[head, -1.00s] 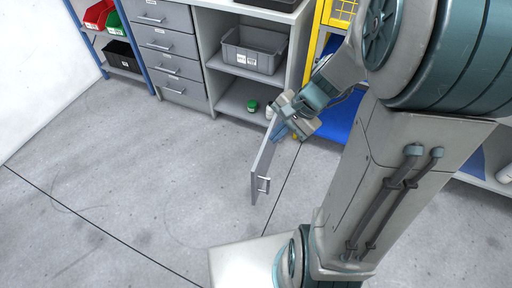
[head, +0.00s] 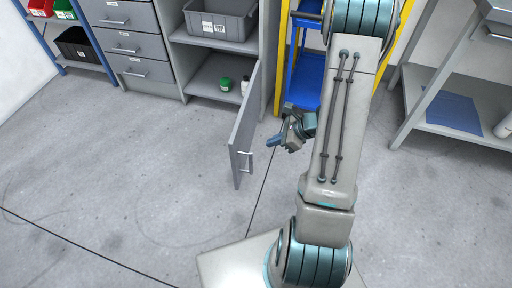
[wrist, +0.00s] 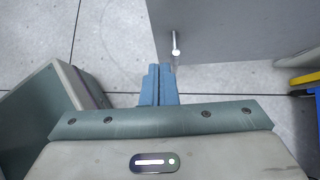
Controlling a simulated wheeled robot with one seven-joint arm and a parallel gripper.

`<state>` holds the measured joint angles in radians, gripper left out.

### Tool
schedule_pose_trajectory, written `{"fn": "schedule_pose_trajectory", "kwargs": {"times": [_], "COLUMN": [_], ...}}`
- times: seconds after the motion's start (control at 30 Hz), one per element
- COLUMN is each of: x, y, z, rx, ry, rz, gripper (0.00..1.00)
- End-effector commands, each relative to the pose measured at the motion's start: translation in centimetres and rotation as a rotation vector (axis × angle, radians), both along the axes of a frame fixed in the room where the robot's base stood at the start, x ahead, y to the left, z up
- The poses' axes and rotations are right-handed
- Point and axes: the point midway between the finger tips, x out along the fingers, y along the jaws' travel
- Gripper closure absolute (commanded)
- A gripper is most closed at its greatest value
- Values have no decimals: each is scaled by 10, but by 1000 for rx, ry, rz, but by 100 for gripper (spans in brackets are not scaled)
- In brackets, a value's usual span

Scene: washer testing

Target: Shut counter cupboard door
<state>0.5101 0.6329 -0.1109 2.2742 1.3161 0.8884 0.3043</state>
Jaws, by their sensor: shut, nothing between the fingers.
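The grey cupboard door (head: 243,130) stands wide open in the head view, swung out from the counter cupboard (head: 220,77) with its bar handle (head: 247,161) on the side facing right. My gripper (head: 272,141) is to the right of the door, on its handle side, apart from it in the head view. In the wrist view, the blue fingers (wrist: 159,84) are pressed together and empty. The door panel (wrist: 240,30) fills the upper right there, and the handle (wrist: 175,44) shows just beyond the fingertips. Whether the fingertips touch the door cannot be told.
A green-lidded jar (head: 225,84) and a white bottle sit on the cupboard's lower shelf, with a grey bin (head: 220,20) above. A drawer unit (head: 130,45) stands left. A blue and yellow cart (head: 305,65) is right of the cupboard. Floor left of the door is clear.

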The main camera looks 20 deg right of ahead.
Motion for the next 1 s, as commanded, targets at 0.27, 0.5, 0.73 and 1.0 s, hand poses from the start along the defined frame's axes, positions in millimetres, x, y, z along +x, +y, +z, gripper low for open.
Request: {"fn": "schedule_pose_trajectory", "kwargs": {"times": [0.27, 0.5, 0.73, 1.0], "x": [18, 38, 51, 54], "y": [34, 65, 87, 91], "z": [-42, -68, -65, -64], "rx": [0, -1, -1, -1], "ry": [1, -3, -2, -1], "rz": [8, 8, 7, 4], "gripper": [100, 100, 100, 100]}}
